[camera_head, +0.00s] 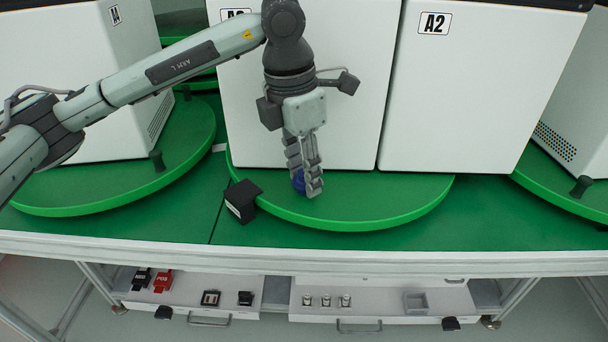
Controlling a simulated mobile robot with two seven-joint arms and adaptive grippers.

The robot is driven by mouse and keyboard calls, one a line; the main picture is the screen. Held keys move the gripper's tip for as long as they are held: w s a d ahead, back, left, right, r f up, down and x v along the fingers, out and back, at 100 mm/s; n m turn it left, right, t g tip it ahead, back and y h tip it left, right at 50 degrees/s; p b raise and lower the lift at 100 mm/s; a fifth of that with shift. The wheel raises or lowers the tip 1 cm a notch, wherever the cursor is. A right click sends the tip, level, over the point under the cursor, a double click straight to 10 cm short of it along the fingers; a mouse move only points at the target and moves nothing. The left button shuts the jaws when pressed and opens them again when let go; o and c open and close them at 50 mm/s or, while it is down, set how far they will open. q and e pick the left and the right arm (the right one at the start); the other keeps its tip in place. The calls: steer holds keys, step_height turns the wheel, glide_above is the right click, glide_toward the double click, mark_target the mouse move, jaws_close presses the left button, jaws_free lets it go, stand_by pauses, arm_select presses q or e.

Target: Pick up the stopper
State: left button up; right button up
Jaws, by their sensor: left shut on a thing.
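My left gripper (304,186) points down over the front part of the middle green turntable (345,214). It is shut on a small dark blue thing (298,181), mostly hidden by the fingers. I cannot tell whether this is the stopper, or whether it touches the turntable. A black block (242,201) with a white label sits at the turntable's left front edge, left of the gripper and apart from it. My right gripper is not in view.
White cabinets stand on the turntables, one marked A2 (434,24) behind and right of the gripper. Black pegs stand on the left (157,160) and right (581,186) turntables. Drawers below (375,310) hold small parts. The green tabletop (480,228) is clear at front right.

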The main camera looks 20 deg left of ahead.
arm_select(q)
steer(key=r, duration=0.4)
steer(key=shift+s+r+b, duration=0.1)
steer(key=shift+s+b, duration=0.1)
steer(key=shift+b, duration=0.1)
steer(key=s+r, duration=0.6)
steer(key=s, duration=0.5)
steer(key=shift+s+d+r+b, duration=0.15)
steer(key=shift+d+r+b, duration=0.05)
steer(key=shift+r+b, duration=0.15)
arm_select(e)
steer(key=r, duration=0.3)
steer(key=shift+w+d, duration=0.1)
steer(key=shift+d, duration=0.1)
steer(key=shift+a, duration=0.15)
arm_select(q)
steer(key=shift+f, duration=0.1)
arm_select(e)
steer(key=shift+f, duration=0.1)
